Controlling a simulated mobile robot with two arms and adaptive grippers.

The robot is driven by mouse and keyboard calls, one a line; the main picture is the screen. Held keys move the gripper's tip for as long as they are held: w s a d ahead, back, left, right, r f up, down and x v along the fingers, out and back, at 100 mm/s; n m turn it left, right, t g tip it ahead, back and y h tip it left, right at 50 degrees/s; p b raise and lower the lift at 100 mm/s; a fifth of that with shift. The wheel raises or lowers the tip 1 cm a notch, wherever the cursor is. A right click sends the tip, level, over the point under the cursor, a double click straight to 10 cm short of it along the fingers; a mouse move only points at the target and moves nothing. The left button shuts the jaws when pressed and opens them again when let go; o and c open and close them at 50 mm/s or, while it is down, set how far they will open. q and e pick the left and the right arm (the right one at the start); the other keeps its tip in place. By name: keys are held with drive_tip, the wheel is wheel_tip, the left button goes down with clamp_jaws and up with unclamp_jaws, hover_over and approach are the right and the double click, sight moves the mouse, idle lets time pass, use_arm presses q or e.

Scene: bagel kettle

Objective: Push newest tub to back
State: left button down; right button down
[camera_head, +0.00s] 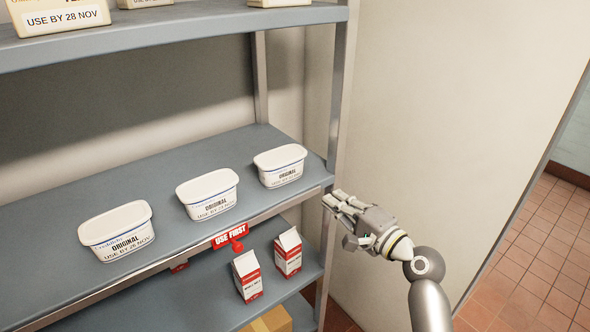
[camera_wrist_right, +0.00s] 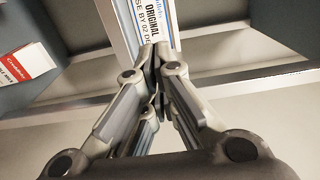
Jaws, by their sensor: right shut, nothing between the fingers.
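Three white lidded tubs stand upright in a diagonal row on the middle shelf in the head view: the left tub (camera_head: 117,231), the middle tub (camera_head: 208,194) and the right tub (camera_head: 280,166). The left tub's label reads "USE BY 28 NOV"; the other dates are too small to be sure of there. In the wrist view, a tub label (camera_wrist_right: 153,18) reading "BY 02 DE", partly cut off, lies beyond my fingertips; it seems to be the right tub. My right gripper (camera_head: 336,201) is shut and empty, just right of the shelf's front post, apart from the tubs. My left gripper is out of view.
A red "USE FIRST" tag (camera_head: 230,236) hangs on the middle shelf's front edge. Red and white cartons (camera_head: 248,276) stand on the shelf below. The upper shelf (camera_head: 200,27) overhangs. The metal post (camera_head: 333,120) is close to my gripper. Bare shelf lies behind the tubs.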

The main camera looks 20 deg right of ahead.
sight(293, 168)
drive_tip(key=p+x, duration=0.3)
drive_tip(key=x, duration=0.9)
drive_tip(key=shift+x, duration=0.85)
